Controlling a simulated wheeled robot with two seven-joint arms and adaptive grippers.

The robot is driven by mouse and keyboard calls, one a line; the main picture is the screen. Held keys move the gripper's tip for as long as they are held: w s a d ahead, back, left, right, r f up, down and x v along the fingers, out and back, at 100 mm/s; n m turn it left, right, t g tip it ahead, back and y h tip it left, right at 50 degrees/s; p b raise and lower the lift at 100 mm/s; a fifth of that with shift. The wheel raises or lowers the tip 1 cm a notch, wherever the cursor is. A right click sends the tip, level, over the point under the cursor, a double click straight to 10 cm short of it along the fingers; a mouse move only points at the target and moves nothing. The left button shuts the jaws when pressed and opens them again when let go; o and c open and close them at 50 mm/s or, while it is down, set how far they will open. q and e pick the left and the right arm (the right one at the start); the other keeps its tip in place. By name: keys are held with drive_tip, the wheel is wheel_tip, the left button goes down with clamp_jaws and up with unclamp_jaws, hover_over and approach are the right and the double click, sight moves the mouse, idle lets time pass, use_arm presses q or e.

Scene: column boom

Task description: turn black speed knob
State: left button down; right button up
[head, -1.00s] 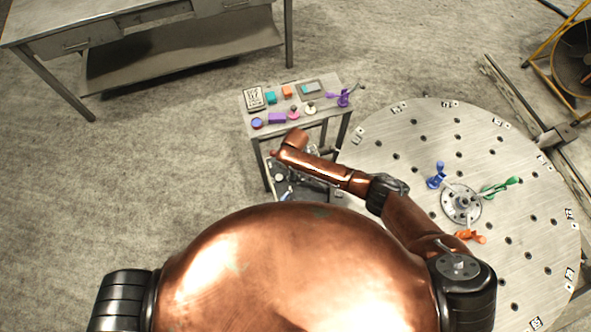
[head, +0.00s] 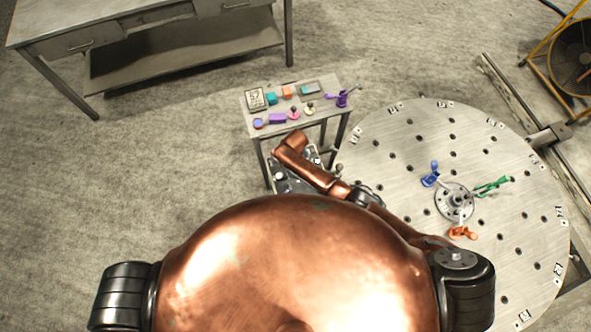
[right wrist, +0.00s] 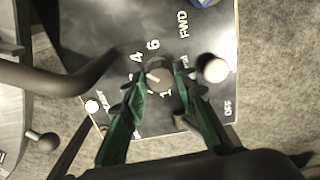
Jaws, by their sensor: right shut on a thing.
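The black speed knob (right wrist: 158,76) shows in the right wrist view on a dark control panel (right wrist: 110,60), ringed by white numbers such as 1, 4 and 6. My right gripper (right wrist: 160,92) has its green fingers on both sides of the knob and is shut on it. The fingers hide part of the dial markings. In the head view my copper right arm reaches over the panel (head: 285,184) and hides the knob and gripper. My left gripper is not in view.
A white ball knob (right wrist: 213,68) stands close right of my fingers, near FWD and OFF labels. A dark ball-ended lever (right wrist: 40,140) is at lower left. A small stand (head: 262,112) with colored items and a round holed table (head: 400,150) flank the panel.

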idle(0.4)
drive_tip(key=o, duration=1.2)
drive_tip(key=shift+c, duration=0.2)
wheel_tip(320, 180, up, 12)
idle(0.3)
